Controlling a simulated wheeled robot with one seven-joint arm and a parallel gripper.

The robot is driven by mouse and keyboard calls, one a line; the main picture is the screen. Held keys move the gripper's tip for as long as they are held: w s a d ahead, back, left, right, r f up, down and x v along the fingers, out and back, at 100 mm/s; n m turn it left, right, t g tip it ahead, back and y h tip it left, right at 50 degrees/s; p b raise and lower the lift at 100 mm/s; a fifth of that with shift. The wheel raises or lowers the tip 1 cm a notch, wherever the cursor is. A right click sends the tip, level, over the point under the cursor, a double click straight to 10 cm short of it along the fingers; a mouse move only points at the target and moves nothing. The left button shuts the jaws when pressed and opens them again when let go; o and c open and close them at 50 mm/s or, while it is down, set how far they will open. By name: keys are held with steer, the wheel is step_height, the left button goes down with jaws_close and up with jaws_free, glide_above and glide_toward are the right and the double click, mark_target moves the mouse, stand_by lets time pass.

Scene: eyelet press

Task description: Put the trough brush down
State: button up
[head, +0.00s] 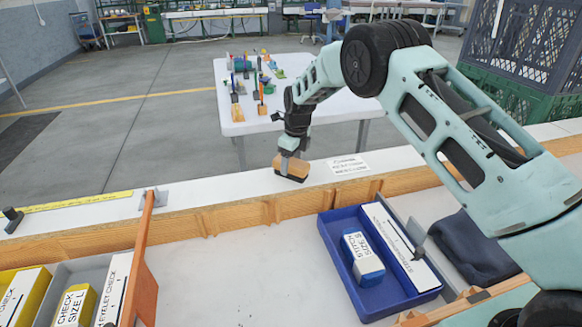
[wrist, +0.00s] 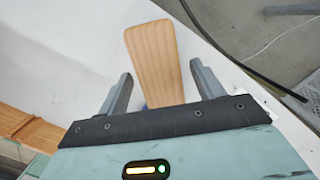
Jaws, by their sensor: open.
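The trough brush (head: 291,170) shows in the head view as a wooden block with a dark underside, resting on the white ledge (head: 236,188) behind the bench's wooden rail. My gripper (head: 287,154) is right above it, pointing down. In the wrist view the brush's pale wooden body (wrist: 152,50) reaches out between my two grey fingers. The fingers are apart, with a gap on each side of the wood. The bristles are mostly hidden.
A printed label (head: 348,165) lies on the ledge just right of the brush. A blue tray (head: 340,272) holding a blue-and-white box (head: 362,256) stands on the bench. A yellow ruler strip (head: 75,203) lies on the ledge at left. A white table (head: 300,115) with small items stands behind.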

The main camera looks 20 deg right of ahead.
mark_target(295, 162)
step_height(295, 162, up, 10)
steer(key=b, duration=0.1)
steer(key=s+a+r+n, duration=0.3)
steer(key=s+n, duration=0.3)
steer(key=s, duration=0.2)
steer(key=s+a+r+n+g+y, duration=0.1)
steer(key=s+a+r+n, duration=0.1)
steer(key=s+a+n, duration=0.4)
steer(key=s+a+r+n, duration=0.1)
steer(key=s+r+n, duration=0.3)
steer(key=s, duration=0.5)
steer(key=s+d+f+n, duration=0.1)
steer(key=s+n, duration=0.8)
steer(key=s, duration=0.4)
steer(key=s+d+f+n+h, duration=0.1)
steer(key=s+d+f+n, duration=0.1)
steer(key=s+n, duration=0.7)
steer(key=s, duration=0.3)
steer(key=shift+s+d+n, duration=0.3)
steer(key=shift+s+n, duration=0.1)
steer(key=shift+o, duration=0.4)
